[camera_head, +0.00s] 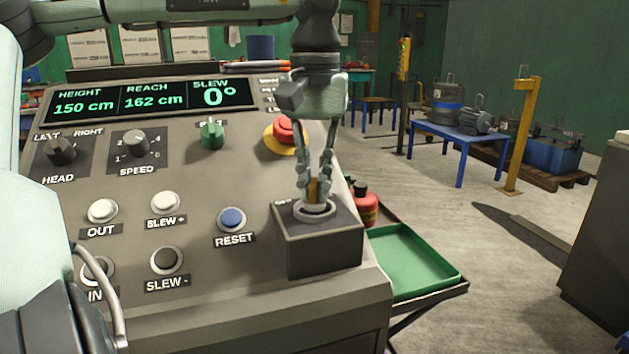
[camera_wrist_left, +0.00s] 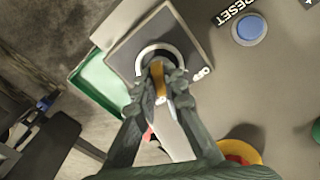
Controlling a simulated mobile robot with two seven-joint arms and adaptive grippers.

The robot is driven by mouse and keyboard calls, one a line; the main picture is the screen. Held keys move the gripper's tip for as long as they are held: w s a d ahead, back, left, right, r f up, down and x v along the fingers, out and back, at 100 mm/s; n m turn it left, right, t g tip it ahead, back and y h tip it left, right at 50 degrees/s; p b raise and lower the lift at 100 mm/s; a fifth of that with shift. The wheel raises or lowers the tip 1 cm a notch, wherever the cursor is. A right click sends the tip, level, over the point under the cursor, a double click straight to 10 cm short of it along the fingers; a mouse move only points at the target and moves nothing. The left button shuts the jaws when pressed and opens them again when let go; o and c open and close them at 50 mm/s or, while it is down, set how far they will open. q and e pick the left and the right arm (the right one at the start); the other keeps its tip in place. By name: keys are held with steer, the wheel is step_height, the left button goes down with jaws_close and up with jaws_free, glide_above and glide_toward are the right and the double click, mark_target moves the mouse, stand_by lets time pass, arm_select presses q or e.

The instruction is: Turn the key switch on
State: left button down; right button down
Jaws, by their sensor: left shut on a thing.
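The key switch (camera_head: 319,238) is a dark box with a round pale ring on top, at the right end of the control panel. In the left wrist view its ring (camera_wrist_left: 160,50) surrounds a dark centre. A yellowish key (camera_wrist_left: 158,82) stands in that centre. My left gripper (camera_head: 314,190) points down over the box, its fingers shut on the key; it also shows in the left wrist view (camera_wrist_left: 160,90). The fingers hide part of the key and the label on the box. My right gripper cannot be made out in either view.
The panel holds a blue RESET button (camera_head: 231,219), a red emergency button (camera_head: 287,130) close behind my gripper, a green knob (camera_head: 212,134) and several other controls. A green tray (camera_head: 412,262) and a red can (camera_head: 364,205) are right of the box. Open floor lies beyond.

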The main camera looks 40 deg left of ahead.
mark_target(315, 180)
arm_select(q)
steer(key=shift+r+m, duration=0.1)
steer(key=shift+m, duration=1.1)
steer(key=shift+w, duration=0.1)
steer(key=c, duration=1.6)
jaws_free()
steer(key=shift+r, duration=0.1)
step_height(315, 180, up, 12)
